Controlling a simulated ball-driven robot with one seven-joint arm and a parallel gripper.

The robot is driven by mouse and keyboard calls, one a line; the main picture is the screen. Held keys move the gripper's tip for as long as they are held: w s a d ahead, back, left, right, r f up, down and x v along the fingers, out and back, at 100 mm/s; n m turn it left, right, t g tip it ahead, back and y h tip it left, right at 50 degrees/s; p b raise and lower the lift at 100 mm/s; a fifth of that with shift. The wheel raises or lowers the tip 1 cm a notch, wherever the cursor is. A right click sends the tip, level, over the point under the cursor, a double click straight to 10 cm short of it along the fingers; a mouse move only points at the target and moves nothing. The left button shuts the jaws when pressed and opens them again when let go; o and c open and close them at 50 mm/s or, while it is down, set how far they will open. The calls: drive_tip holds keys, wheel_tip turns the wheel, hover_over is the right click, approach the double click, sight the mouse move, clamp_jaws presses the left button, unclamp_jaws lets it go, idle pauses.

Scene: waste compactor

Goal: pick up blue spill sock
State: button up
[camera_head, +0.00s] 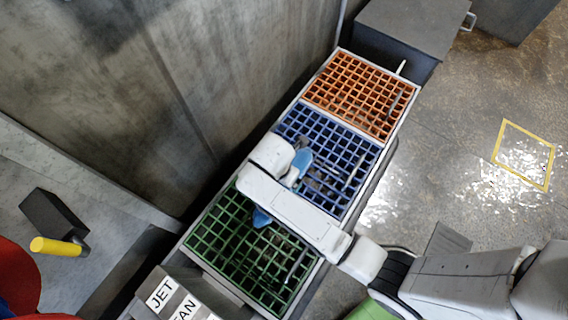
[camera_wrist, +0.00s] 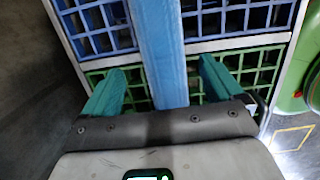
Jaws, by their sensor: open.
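The blue spill sock (camera_wrist: 160,45) is a long, smooth blue strip in the wrist view. It runs across the divider between the blue grid and the green grid. My gripper (camera_wrist: 162,88) is open, with one teal finger on each side of the sock and a gap on both sides. The near end of the sock is hidden behind my gripper's body. In the head view, my arm covers most of the sock, and a blue piece that looks like it (camera_head: 261,217) shows over the green grid. I cannot tell the height of my fingers above it.
A row of orange (camera_head: 360,95), blue (camera_head: 345,150) and green (camera_head: 220,235) grid trays stands beside a grey wall (camera_head: 200,70). A dark grey box (camera_head: 410,30) is at the far end. A yellow-handled object (camera_head: 55,246) is at left. The floor at right is open.

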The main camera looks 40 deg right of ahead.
drive_tip(key=f, duration=0.2)
drive_tip(key=f+b, duration=0.1)
drive_tip(key=f, duration=0.2)
drive_tip(key=shift+s+d, duration=0.15)
drive_tip(key=shift+d, duration=0.05)
drive_tip(key=c, duration=1.3)
